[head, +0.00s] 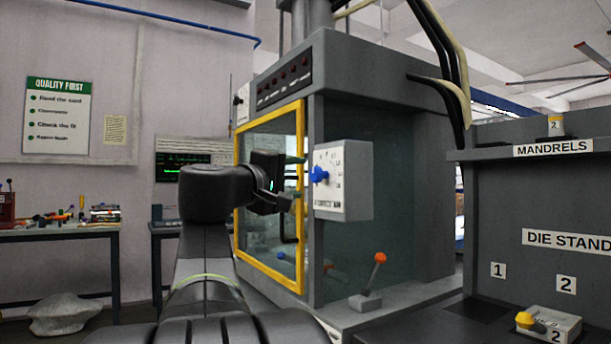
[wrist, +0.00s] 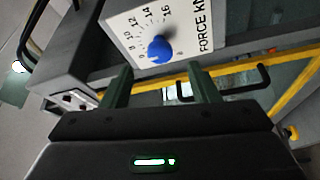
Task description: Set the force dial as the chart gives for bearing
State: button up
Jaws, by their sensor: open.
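The force dial has a blue knob (head: 319,174) on a light grey box (head: 345,205) fixed to the machine's side. In the wrist view the blue knob (wrist: 160,49) sits on a white face marked FORCE, with numbers around it that include 8, 10, 12, 14 and 16. I cannot tell exactly which number the knob points at. My gripper (head: 298,177) is just left of the knob in the head view, open and empty. In the wrist view its two green fingers (wrist: 160,88) reach toward the panel, apart from the knob. A bearing chart is not legible in either view.
The yellow-framed machine door (head: 239,188) with a black handle stands behind my gripper. An orange-tipped lever (head: 379,258) is below the dial box. At right are the mandrel shelf (head: 500,152) and die stand with a yellow-knobbed block (head: 550,322). A wall poster (head: 58,117) hangs at left.

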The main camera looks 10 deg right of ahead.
aim_at(315, 175)
jog(key=v, duration=0.6)
jog(key=shift+s+a+p, duration=0.3)
jog(key=shift+a+p, duration=0.05)
jog(key=shift+p, duration=0.05)
jog(key=b+x, duration=0.1)
jog(key=x, duration=1.2)
jog(key=shift+w+d+b, duration=0.25)
jog(key=shift+d+b, duration=0.05)
